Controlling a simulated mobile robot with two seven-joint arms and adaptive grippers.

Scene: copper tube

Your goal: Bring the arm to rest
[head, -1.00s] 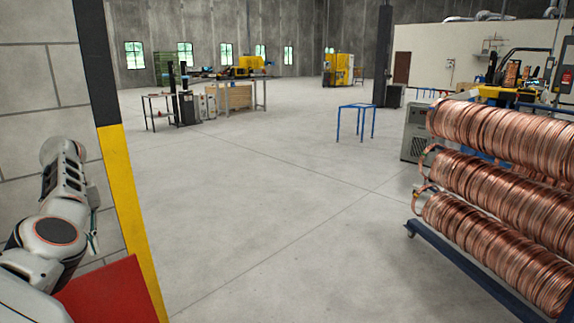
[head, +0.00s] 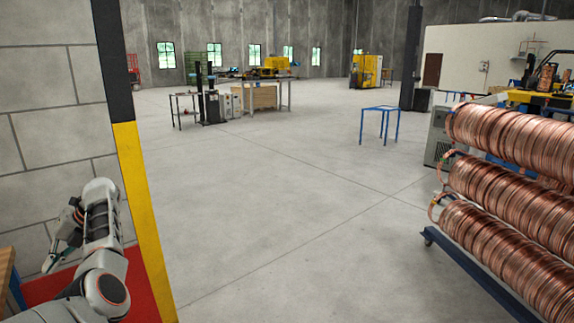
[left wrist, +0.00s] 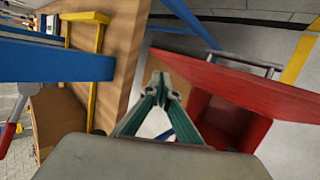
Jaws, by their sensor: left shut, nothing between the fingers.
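My left arm shows at the lower left of the head view, bent in front of the block wall. Its gripper (head: 48,266) points down and to the left above a red surface (head: 143,290), empty. In the left wrist view the green fingers of the gripper (left wrist: 161,88) meet at their tips with nothing between them. A red open-fronted cabinet (left wrist: 240,92) is to the right of the fingers there, and I cannot tell how close. My right gripper is in neither view.
Copper tube coils (head: 520,215) hang on a blue wheeled rack at the right. A black and yellow post (head: 140,190) stands close beside my left arm. A wooden top (head: 6,265) is at the left edge. The concrete floor (head: 270,210) ahead is open, with a blue frame (head: 379,124) farther off.

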